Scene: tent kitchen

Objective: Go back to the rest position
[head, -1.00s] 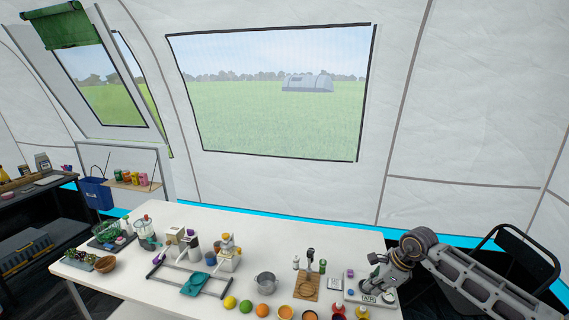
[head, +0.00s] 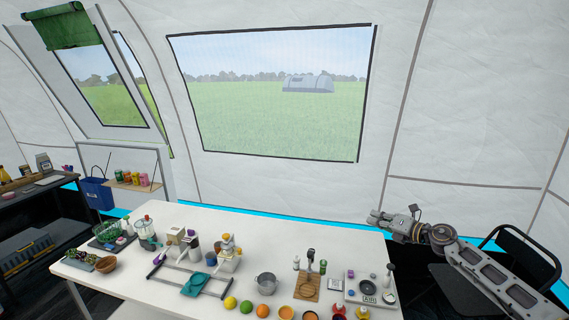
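My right gripper (head: 374,217) is at the right of the head view, above the far right part of the white table (head: 255,217). Its arm comes in from the right edge. The gripper points left and looks empty; it is too small to tell whether its fingers are open or shut. Below it, apart from it, a grey scale-like device (head: 370,289) marked AIR stands on the table, with a small purple item on it. My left gripper is not in view.
A wooden board (head: 307,287), a metal pot (head: 265,283) and several fruits stand along the table's front. A teal item (head: 194,284) lies by a dark frame at the left. A black chair (head: 520,255) stands behind my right arm. The table's back strip is clear.

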